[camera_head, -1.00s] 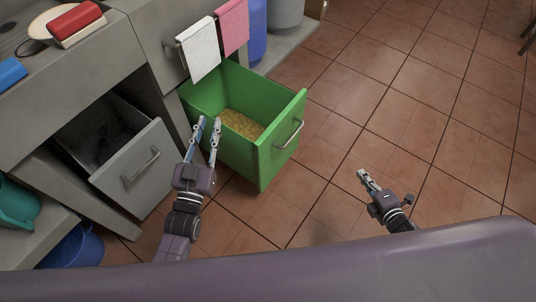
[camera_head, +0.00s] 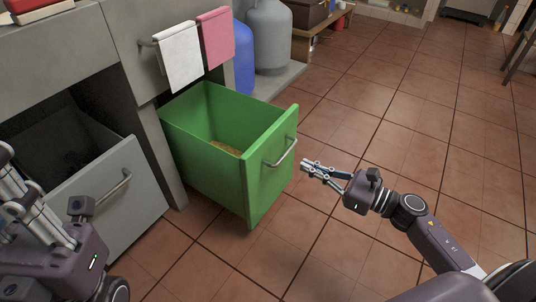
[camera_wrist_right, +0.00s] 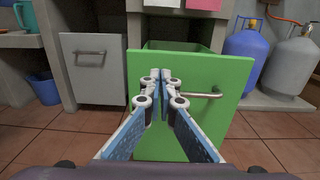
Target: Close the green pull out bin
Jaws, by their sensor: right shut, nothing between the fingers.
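The green pull-out bin (camera_head: 268,185) stands pulled out from the counter in the head view, with yellowish-brown matter on its floor. Its metal handle (camera_head: 285,150) is on the front panel. My right gripper (camera_head: 307,166) is shut and empty, just right of the front panel. In the right wrist view, my right gripper's fingertips (camera_wrist_right: 161,76) point at the green front (camera_wrist_right: 228,75), left of most of the handle (camera_wrist_right: 205,95). Touch is not visible. My left gripper (camera_head: 8,160) is at the left edge, in front of the grey bin; its fingertips are partly cut off.
A grey pull-out bin (camera_head: 105,200) is also open to the left. White (camera_head: 180,55) and pink (camera_head: 217,38) towels hang above the green bin. Blue (camera_head: 242,60) and grey (camera_head: 268,35) gas cylinders stand behind it. The tiled floor (camera_head: 400,110) to the right is clear.

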